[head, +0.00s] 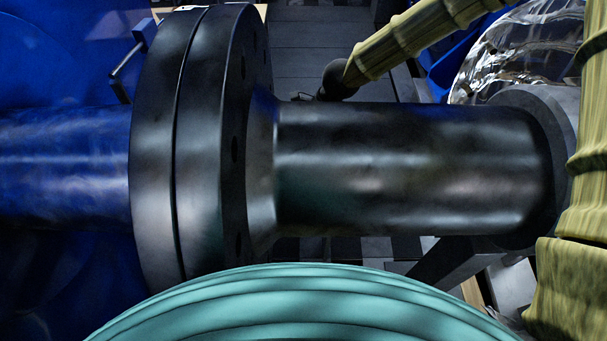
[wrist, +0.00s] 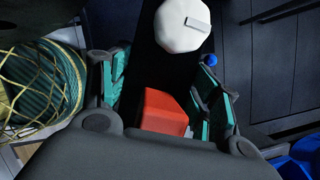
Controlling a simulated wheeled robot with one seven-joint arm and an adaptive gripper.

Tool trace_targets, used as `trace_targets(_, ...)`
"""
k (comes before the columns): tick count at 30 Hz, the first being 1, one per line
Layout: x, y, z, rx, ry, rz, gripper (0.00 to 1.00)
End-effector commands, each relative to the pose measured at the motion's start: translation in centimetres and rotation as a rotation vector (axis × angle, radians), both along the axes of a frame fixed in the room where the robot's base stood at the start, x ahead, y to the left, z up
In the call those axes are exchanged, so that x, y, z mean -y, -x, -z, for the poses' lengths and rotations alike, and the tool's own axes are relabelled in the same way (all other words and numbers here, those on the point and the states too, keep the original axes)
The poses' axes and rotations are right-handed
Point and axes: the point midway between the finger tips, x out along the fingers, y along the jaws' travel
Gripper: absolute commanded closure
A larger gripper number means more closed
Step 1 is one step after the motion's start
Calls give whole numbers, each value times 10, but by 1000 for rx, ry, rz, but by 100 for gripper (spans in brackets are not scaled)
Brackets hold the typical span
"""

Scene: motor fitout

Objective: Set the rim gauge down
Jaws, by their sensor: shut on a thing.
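My gripper (wrist: 165,85) has its two teal-padded fingers on either side of a red block (wrist: 163,111) in the wrist view. The red block appears to be the rim gauge, or part of it, held between the fingers; its lower part is hidden by the gripper body. A white, many-sided disc with a small grey bar (wrist: 188,25) shows beyond the fingertips; I cannot tell whether it joins the red block. In the head view my gripper (head: 318,97) is a small dark shape behind the shaft, mostly hidden, and the gauge cannot be made out.
A thick dark shaft (head: 400,165) with a large bolted flange (head: 235,150) fills the head view, joined to a blue shaft (head: 60,165) at left. A teal ribbed round thing (head: 300,300) is in front. Coiled teal hose under yellow netting (wrist: 45,85) lies at left in the wrist view.

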Motion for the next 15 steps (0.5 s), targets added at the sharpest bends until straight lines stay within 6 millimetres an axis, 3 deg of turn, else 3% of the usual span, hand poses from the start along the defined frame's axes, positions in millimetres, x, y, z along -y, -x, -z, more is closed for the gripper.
trace_targets(15,-4,5,55,2,2,-23,96)
